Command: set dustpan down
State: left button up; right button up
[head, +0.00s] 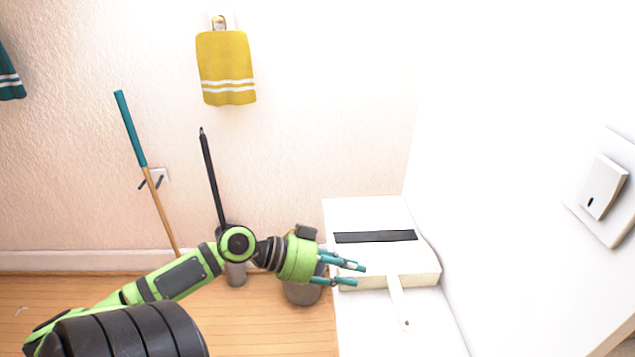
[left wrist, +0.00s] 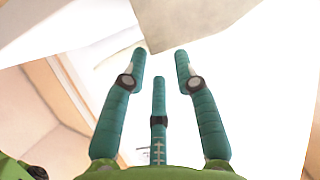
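The cream dustpan (head: 420,277) lies on a white surface (head: 365,330) at the right of the head view, its handle (head: 399,302) towards me. A dark strip (head: 375,237) runs across its far part. My left gripper (head: 360,275) is open beside the dustpan's near left side, its teal fingers spread. Whether a fingertip touches the dustpan I cannot tell. In the left wrist view the fingers (left wrist: 160,68) are apart with nothing between them, and a pale panel, perhaps the dustpan, shows beyond the tips. My right gripper is not in view.
A white wall with a light switch (head: 604,187) stands close on the right. A teal-handled pole (head: 133,130) and a black pole (head: 211,175) lean at the back wall. A grey container (head: 302,292) stands below my gripper. A yellow towel (head: 226,68) hangs above.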

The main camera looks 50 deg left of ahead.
pick_arm(q)
jog(key=v, duration=0.7)
jog(key=shift+s+a, duration=0.2)
jog(key=shift+s, duration=0.05)
